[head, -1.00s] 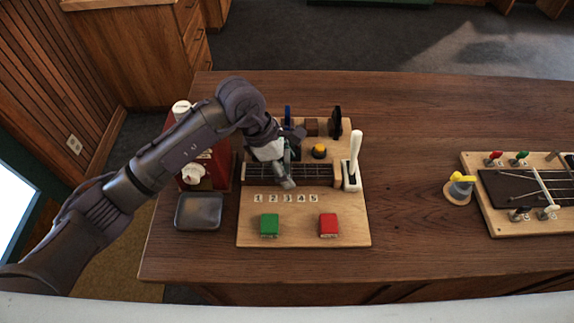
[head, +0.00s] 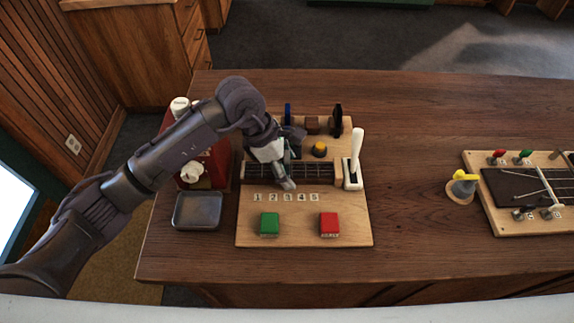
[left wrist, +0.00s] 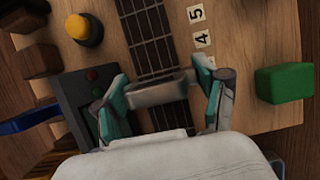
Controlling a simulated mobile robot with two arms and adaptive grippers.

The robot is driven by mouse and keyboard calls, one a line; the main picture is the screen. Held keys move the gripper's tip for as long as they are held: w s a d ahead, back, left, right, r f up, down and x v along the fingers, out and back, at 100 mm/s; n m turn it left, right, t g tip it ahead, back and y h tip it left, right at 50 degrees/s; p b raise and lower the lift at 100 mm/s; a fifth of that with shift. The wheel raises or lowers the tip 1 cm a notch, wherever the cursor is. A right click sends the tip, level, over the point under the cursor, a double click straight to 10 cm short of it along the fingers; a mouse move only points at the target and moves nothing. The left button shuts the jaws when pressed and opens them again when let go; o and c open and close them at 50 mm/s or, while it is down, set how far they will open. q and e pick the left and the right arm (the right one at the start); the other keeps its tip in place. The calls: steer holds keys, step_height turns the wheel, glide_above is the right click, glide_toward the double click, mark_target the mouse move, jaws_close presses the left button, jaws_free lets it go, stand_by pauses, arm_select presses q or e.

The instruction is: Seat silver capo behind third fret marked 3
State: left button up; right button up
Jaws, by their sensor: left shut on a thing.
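My left gripper (head: 284,170) is over the dark fretboard (head: 312,173) of the wooden board. In the left wrist view its two teal-lined fingers (left wrist: 160,98) are shut on the silver capo (left wrist: 155,92), a grey metal bar lying crosswise over the fretboard (left wrist: 147,30). I cannot tell whether the capo touches the strings. The number labels (head: 286,197) run 1 to 5 in front of the neck. The left wrist view shows labels 4 and 5, and the label at the right finger is mostly hidden. My right gripper is not in view.
A green block (head: 269,224) and a red block (head: 330,224) sit on the board's front. A white lever (head: 355,155) stands at the neck's right end. A grey tray (head: 197,210) and a red device (head: 218,165) are left.

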arm_select(q)
steer(key=shift+f, duration=0.15)
steer(key=o, duration=0.9)
steer(key=shift+c, duration=0.2)
steer(key=shift+p+v, duration=1.2)
steer(key=shift+v, duration=1.65)
steer(key=p+v, duration=0.2)
steer(key=v, duration=0.3)
steer(key=shift+a, duration=0.15)
